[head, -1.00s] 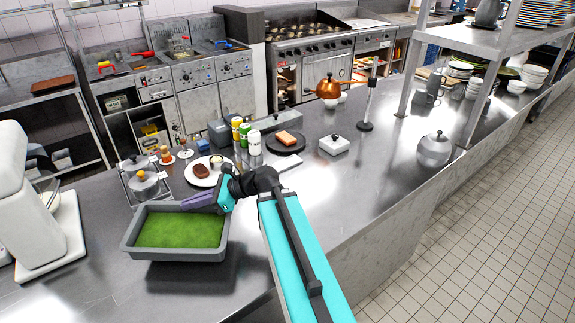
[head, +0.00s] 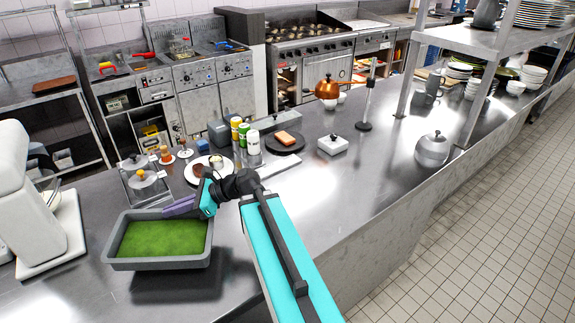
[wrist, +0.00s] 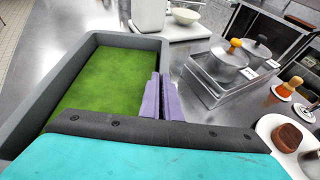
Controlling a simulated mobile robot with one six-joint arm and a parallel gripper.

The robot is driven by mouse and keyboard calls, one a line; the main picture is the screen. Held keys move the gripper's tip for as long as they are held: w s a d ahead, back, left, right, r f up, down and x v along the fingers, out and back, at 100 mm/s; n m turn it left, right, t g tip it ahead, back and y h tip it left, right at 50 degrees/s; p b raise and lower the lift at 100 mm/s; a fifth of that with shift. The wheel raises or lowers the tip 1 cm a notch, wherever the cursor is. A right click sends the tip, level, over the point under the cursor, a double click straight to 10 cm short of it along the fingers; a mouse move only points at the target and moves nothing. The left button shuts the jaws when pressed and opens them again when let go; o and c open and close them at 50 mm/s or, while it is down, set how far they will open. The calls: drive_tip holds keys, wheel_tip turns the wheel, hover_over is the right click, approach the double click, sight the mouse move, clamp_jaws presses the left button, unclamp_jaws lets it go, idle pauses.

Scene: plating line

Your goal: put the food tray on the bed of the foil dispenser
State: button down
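The food tray (head: 112,240) is a grey rectangular pan with green contents, over the near left counter in the head view. Its shadow lies offset on the counter, so it appears raised a little. In the wrist view the tray (wrist: 42,90) fills the left side. My gripper (head: 180,208) has purple fingers, shut on the tray's far right rim. In the wrist view the fingers (wrist: 160,98) meet at that wall. I cannot clearly pick out the foil dispenser or its bed; a flat pale slab (head: 278,177) lies partly hidden behind my arm.
A white mixer (head: 30,200) stands left of the tray. Lidded pots (head: 143,180), a plate of food (head: 192,178), bottles (head: 253,142) and a dark plate (head: 290,148) stand behind. A white lidded dish (head: 333,145) is farther right.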

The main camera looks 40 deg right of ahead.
drive_tip(key=shift+d, duration=0.1)
drive_tip(key=s+d+m+t+h+b, duration=0.25)
drive_tip(key=d+b, duration=0.45)
drive_tip(key=d, duration=0.6)
drive_tip(key=s+d+m+t+h+b, duration=0.25)
drive_tip(key=d+b, duration=0.45)
drive_tip(key=d, duration=0.6)
drive_tip(key=s+d+m+h+b, duration=0.7)
drive_tip(key=s+d+b, duration=0.6)
drive_tip(key=s+d, duration=0.5)
drive_tip(key=d, duration=0.2)
drive_tip(key=shift+s+d+t, duration=0.25)
drive_tip(key=shift+d+t, duration=0.05)
drive_tip(key=shift+t, duration=0.1)
drive_tip(key=shift+f, duration=0.1)
